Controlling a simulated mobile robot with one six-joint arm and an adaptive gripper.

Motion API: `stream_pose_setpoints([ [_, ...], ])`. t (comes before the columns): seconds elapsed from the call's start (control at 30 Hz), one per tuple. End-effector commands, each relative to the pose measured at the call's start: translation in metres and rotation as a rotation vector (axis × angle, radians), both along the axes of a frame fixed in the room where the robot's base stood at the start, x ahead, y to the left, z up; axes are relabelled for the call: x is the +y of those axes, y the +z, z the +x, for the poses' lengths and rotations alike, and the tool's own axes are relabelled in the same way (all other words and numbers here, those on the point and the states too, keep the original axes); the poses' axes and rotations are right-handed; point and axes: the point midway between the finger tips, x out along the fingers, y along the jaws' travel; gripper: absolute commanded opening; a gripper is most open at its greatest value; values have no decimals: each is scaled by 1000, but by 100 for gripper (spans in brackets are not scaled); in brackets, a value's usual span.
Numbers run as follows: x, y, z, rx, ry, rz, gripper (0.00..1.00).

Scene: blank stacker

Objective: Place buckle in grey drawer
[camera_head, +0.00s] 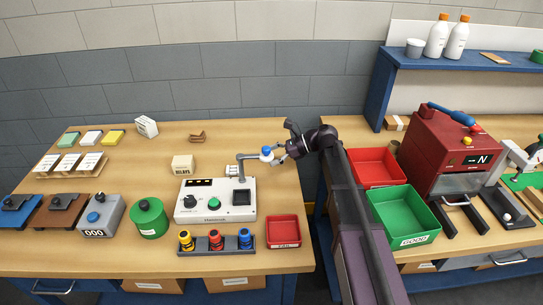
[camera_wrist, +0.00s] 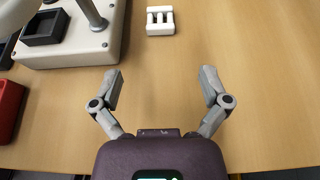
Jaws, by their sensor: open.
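A small white slotted piece, which looks like the buckle (camera_wrist: 160,21), lies flat on the wooden table beside the white machine in the wrist view. In the head view it shows just behind the machine (camera_head: 231,170). My gripper (camera_wrist: 160,75) is open and empty, with its fingers spread wide over bare table. The buckle lies beyond the fingertips, near the line between them, and is not touched. In the head view my gripper (camera_head: 281,153) is right of the buckle.
The white machine (camera_head: 214,203) has a bent post rising near the buckle. A red tray (camera_head: 283,231) stands to its right. A larger red bin (camera_head: 375,166) and a green bin (camera_head: 403,214) stand on the right bench. A gap separates the benches.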

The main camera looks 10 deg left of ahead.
Motion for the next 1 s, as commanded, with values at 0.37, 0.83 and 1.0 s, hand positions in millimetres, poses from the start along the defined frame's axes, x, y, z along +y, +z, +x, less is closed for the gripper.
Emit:
stream_pose_setpoints([
  [0.37, 0, 0, 0, 0, 0, 0, 100],
  [0.83, 30, 11, -8, -193, 141, -130, 100],
  [1.0, 52, 18, -15, -371, 295, -242, 100],
])
